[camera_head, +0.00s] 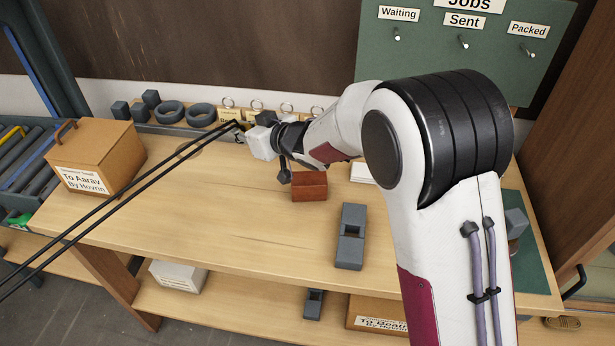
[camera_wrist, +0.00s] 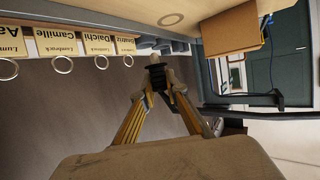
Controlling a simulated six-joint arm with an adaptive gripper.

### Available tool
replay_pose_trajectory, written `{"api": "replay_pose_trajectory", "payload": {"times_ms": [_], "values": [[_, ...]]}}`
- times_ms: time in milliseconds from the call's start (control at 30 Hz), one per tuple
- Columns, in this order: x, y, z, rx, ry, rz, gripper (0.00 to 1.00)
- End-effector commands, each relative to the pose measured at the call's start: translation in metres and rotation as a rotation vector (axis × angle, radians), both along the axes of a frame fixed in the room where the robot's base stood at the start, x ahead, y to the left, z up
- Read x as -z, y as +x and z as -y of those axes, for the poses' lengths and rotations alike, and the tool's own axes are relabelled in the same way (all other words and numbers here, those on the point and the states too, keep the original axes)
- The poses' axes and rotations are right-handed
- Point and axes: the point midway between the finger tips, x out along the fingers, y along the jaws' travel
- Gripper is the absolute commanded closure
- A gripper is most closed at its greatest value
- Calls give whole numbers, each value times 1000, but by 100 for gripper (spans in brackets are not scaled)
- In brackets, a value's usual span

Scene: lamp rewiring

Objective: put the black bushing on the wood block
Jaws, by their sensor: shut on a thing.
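My gripper (camera_wrist: 160,84) shows in the wrist view with its yellow fingers drawn together on a small black piece, which looks like the black bushing (camera_wrist: 157,76). The fingers partly hide it. In the head view my wrist (camera_head: 291,139) is low over the back middle of the table, and the fingertips are hard to make out. The reddish-brown wood block (camera_head: 309,187) stands on the table just below and right of the wrist. A small dark part hangs beside the block's left end; I cannot tell whether it touches. The block does not show clearly in the wrist view.
A cardboard box (camera_head: 97,155) stands at the left. Grey rings (camera_head: 201,116) and ringed name tags (camera_head: 228,114) line the back. A dark grey block (camera_head: 350,238) lies in front of the wood block. Two black rods (camera_head: 120,201) cross the left side. The front-left table is clear.

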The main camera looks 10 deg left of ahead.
Motion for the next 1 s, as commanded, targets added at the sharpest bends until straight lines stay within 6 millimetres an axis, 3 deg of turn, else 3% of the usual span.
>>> {"api": "replay_pose_trajectory", "payload": {"times_ms": [33, 300, 600, 733, 1000], "values": [[-6, 8, 16, 19, 1, 1, 100], [-29, 27, 93, 83, 0, 1, 100], [-42, 18, 163, 109, 0, -2, 100], [-40, 4, 174, 89, 0, -3, 100], [-31, -16, 166, 41, 0, -2, 100]]}}
